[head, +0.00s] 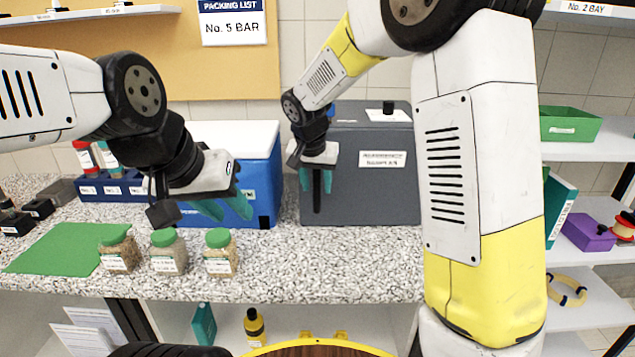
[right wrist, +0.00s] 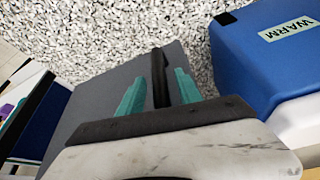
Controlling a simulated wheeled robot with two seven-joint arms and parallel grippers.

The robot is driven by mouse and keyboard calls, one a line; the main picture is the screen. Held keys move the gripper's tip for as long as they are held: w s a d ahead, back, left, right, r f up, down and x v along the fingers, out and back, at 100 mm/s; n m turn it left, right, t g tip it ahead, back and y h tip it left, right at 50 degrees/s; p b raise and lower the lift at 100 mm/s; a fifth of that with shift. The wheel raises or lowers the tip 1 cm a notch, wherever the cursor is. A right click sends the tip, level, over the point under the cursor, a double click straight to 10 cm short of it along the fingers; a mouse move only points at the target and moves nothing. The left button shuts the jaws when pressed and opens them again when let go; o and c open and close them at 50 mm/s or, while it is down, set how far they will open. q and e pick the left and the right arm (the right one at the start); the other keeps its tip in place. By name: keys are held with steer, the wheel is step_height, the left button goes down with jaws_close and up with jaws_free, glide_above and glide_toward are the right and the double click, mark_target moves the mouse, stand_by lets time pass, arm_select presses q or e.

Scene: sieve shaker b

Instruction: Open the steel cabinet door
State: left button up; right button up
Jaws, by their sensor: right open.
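The grey steel cabinet (head: 375,193) stands on the speckled counter with its door shut as far as I can see. A white label is on its front. Its dark vertical handle (head: 317,190) is at the left of the door. My right gripper (head: 316,181) is open at the handle, with one teal finger on each side of it. The right wrist view shows the handle (right wrist: 160,78) between the fingers (right wrist: 156,92); I cannot tell whether they touch it. My left gripper (head: 226,207) is empty above the counter, in front of the blue box, with its teal fingers apart.
A blue cool box (head: 262,180) with a white lid stands close to the cabinet's left. Several green-lidded jars (head: 220,254) stand near the front edge, and a green mat (head: 65,248) lies at left. Counter (head: 340,262) in front of the cabinet is clear. Shelves are at right.

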steer(key=shift+w+f, duration=0.15)
steer(key=shift+f, duration=0.25)
jaws_close()
stand_by(1.2)
